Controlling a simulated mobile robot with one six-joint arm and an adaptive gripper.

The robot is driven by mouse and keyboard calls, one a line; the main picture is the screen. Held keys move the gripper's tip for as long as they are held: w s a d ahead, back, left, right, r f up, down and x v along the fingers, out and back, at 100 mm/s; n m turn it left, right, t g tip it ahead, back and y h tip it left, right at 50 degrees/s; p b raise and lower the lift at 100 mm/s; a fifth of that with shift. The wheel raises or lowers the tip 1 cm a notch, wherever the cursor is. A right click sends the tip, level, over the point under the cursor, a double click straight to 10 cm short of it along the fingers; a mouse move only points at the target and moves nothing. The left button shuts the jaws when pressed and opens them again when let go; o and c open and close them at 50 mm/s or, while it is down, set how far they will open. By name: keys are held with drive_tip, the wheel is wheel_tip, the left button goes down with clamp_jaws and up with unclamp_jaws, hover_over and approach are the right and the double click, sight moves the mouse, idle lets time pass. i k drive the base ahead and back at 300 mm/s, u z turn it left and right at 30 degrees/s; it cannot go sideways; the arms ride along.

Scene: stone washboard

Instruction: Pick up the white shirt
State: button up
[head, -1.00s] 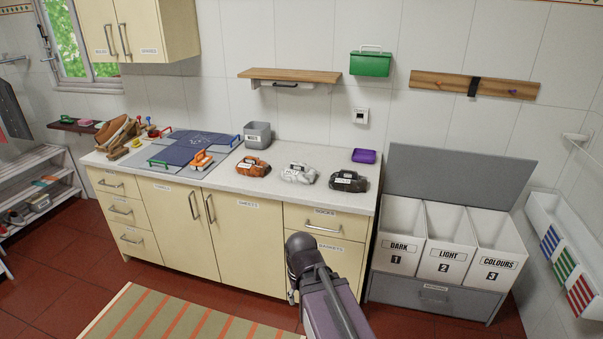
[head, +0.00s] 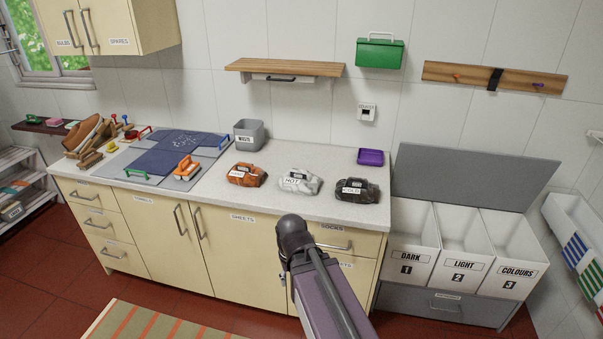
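On the counter (head: 330,205) lie three bundled cloth items in a row, each with a label. The middle one is white (head: 300,180), likely the white shirt, with a label that seems to read HOT. An orange-brown bundle (head: 246,175) lies to its left and a dark bundle (head: 357,190) to its right. My arm reaches up from the bottom of the view, in front of the cabinets. The end of it that shows is a dark rounded part below and in front of the white bundle, apart from it. The gripper's fingers cannot be made out.
Bins marked DARK (head: 413,245), LIGHT (head: 465,250) and COLOURS (head: 515,255) stand right of the counter. A grey waste box (head: 249,135), a purple box (head: 371,156) and an orange-handled tool (head: 186,168) are on the counter. A wooden shelf (head: 285,68) hangs above.

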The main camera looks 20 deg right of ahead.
sight(295, 181)
drive_tip(key=i, duration=0.85)
drive_tip(key=u, duration=0.05)
